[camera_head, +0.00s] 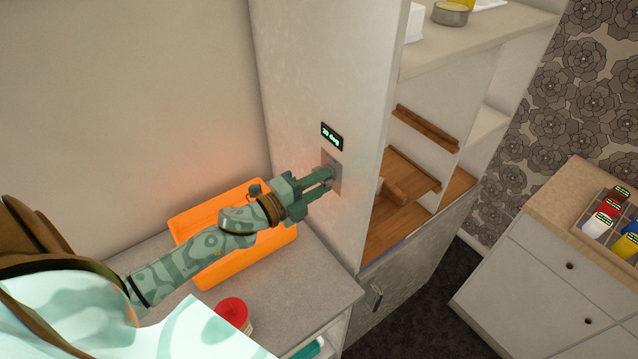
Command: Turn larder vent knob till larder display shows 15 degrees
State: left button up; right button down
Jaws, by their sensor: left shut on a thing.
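The larder display (332,137) is a small black panel with green digits on the side of the tall pale larder cabinet (318,75). It seems to read 20 deg, though the digits are small. Below it, a grey plate (335,172) bears the larder vent knob, which is mostly hidden by my gripper. My left gripper (332,178) reaches in from the left, with its fingers against the plate, shut on the knob. My right gripper is not in view.
An orange tray (190,225) lies on the grey counter (335,285) under my left arm. A red-lidded jar (232,311) stands near the counter's front. The larder's open shelves (400,215) are to the right. Drawers with a rack of coloured jars (605,215) stand far right.

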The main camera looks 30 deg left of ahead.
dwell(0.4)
pick_arm(q)
jog(key=o, duration=0.7)
jog(key=shift+o, duration=0.2)
jog(key=b+v, duration=0.3)
jog(key=v, duration=1.3)
jog(key=shift+s, duration=0.2)
